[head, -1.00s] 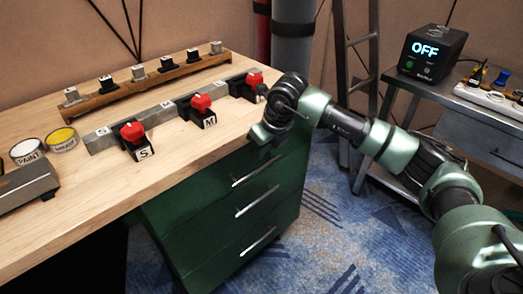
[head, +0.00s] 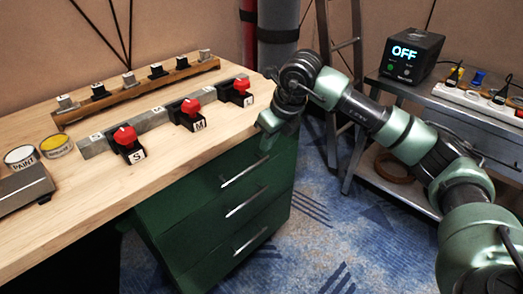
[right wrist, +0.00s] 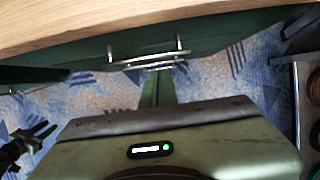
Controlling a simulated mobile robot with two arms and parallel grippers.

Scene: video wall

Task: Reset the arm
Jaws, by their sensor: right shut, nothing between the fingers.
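My right arm comes in from the right in the head view. Its right gripper (head: 266,130) points down beside the right edge of the wooden desk (head: 190,165), near the top of the green drawers. It is shut, with nothing seen in it, and its fingertips are partly hidden by the wrist. My left gripper does not show in the head view.
Red buttons marked S (head: 125,137) and M (head: 191,108), plus a third (head: 241,86), stand on the desk. Paint cans (head: 20,157) sit at left. A metal cart (head: 455,105) at right carries a box reading OFF (head: 410,57). Blue carpet lies between.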

